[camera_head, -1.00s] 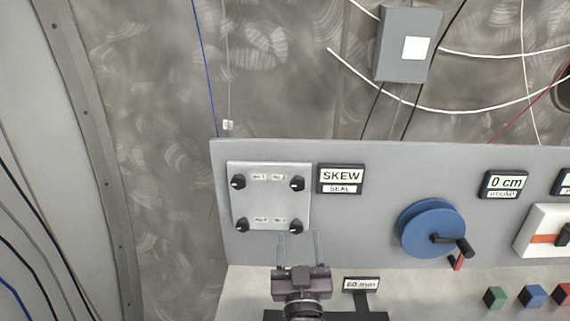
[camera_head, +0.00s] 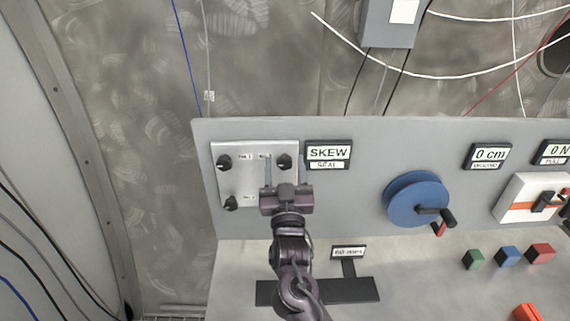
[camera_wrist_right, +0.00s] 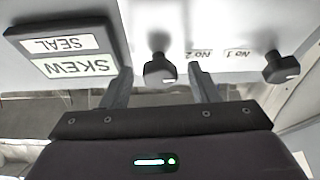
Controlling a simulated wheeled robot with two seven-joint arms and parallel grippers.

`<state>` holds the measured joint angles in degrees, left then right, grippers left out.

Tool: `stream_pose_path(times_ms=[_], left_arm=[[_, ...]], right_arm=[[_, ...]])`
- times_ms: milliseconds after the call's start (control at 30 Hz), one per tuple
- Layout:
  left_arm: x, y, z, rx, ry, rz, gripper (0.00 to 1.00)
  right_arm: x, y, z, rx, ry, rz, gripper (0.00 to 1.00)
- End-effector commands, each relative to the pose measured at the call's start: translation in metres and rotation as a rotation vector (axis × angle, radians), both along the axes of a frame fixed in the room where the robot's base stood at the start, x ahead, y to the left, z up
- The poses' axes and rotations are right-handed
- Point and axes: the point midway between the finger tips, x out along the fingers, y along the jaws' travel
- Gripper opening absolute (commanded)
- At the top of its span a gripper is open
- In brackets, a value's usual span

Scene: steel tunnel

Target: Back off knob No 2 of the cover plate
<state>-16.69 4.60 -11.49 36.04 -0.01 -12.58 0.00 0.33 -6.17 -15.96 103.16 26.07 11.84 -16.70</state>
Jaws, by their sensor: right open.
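The light grey cover plate (camera_head: 243,181) is on the upright panel's left part, with black knobs at its corners. Knob No 2 (camera_head: 284,161) is at its top right, knob No 1 (camera_head: 224,161) at its top left. My right gripper (camera_head: 285,163) is open in front of the plate, its fingers left and right of knob No 2. In the upside-down right wrist view, knob No 2 (camera_wrist_right: 159,69) shows between the two finger tips (camera_wrist_right: 161,76), with a gap on each side. Knob No 1 also shows there (camera_wrist_right: 281,67). The gripper hides the lower right knob. My left gripper is out of view.
The SKEW SEAL sign (camera_head: 328,154) is close to the right finger. A blue crank wheel (camera_head: 414,199) stands out from the panel further right. Several coloured blocks (camera_head: 508,256) are on the bench at right. A small sign on a stand (camera_head: 348,253) is beside my arm.

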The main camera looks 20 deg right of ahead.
Motion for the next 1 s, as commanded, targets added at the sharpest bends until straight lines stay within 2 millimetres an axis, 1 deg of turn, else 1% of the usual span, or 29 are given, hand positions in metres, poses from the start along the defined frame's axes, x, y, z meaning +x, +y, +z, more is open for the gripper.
stream_pose_path(times_ms=[67,167,333,500,767,1000], left_arm=[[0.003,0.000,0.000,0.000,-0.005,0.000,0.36],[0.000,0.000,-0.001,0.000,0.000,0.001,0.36],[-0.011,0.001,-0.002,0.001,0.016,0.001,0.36],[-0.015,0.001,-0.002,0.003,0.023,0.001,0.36],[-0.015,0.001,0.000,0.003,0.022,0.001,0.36],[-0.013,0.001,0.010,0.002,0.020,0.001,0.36]], right_arm=[[0.000,0.000,-0.001,0.000,0.000,0.000,0.55],[0.000,0.000,-0.001,0.000,0.000,0.000,0.55],[0.000,0.000,-0.001,0.000,0.000,0.000,0.32],[0.000,0.000,-0.001,0.000,0.000,0.000,0.10],[0.000,0.000,0.000,-0.024,0.007,0.001,0.10],[-0.001,-0.001,0.002,-0.138,0.040,0.002,0.10]])
